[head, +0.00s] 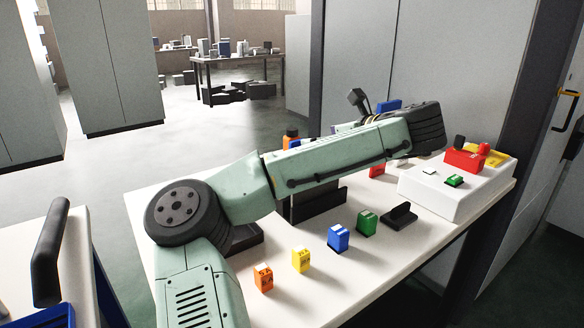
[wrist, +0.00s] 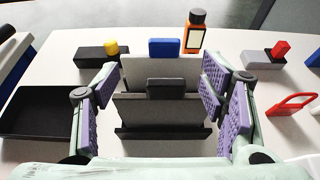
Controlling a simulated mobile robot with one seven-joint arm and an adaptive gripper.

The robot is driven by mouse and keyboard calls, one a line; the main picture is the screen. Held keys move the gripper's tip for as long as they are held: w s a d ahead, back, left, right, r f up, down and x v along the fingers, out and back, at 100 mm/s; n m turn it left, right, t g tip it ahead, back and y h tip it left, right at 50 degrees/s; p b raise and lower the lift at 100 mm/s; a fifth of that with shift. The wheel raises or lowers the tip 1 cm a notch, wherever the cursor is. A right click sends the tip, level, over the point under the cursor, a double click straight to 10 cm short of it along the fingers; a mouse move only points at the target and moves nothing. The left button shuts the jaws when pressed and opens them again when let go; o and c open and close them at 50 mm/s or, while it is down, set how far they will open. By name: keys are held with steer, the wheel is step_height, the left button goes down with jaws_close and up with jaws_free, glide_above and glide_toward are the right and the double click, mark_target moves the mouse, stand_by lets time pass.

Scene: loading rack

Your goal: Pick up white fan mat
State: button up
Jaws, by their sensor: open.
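I cannot make out a thing that is clearly a white fan mat in either view. In the wrist view, two grey upright panels stand one behind the other in a black rack. The near panel (wrist: 160,107) has a black tab on top and the far panel (wrist: 150,70) a blue tab. My gripper (wrist: 160,90) is open, its purple-padded fingers on the left and right of the panels with nothing held. I cannot tell whether the pads touch them. In the head view my arm hides most of the rack (head: 318,205) and my gripper.
An empty black tray (wrist: 45,118) lies left of the rack, and an orange-labelled bottle (wrist: 194,35) stands behind it. Orange, yellow, blue (head: 338,238) and green blocks line the table's front. A white box (head: 445,195) carrying red and green pieces stands at right.

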steer(key=p+x, duration=0.3)
steer(key=x, duration=0.7)
steer(key=shift+w+d+f+p, duration=0.2)
steer(key=shift+d+f+p, duration=0.1)
steer(key=shift+d+f, duration=0.1)
steer(key=c, duration=1.3)
